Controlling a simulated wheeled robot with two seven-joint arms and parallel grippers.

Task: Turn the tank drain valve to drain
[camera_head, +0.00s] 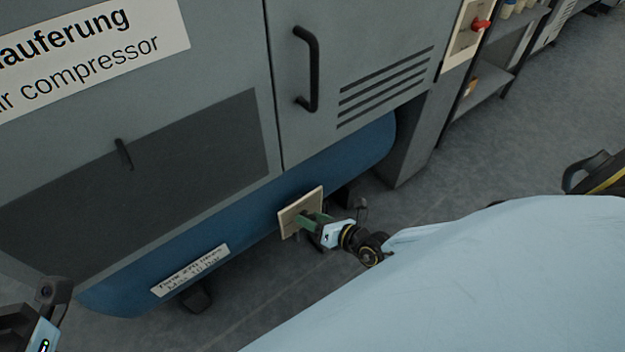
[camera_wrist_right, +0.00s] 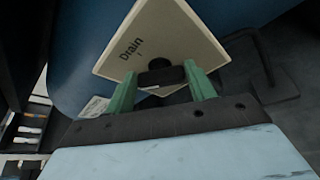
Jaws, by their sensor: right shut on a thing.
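The drain valve's square cream plate (camera_head: 290,215) stands at the front of the blue tank (camera_head: 230,228) under the grey cabinet. In the right wrist view the plate (camera_wrist_right: 185,35) reads "Drain", and the black valve handle (camera_wrist_right: 162,75) lies crosswise in front of it. My right gripper (camera_head: 307,219) is at the plate, with its green fingers at either end of the handle, shut on it. In the head view the gripper hides the handle. Part of my left gripper's body (camera_head: 42,335) shows at the lower left; its fingers are not visible.
The grey cabinet (camera_head: 225,60) with a black door handle (camera_head: 313,70) rises above the tank. A label (camera_head: 190,270) is on the tank's left part. A panel with a red switch (camera_head: 480,24) and shelves stand at the upper right.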

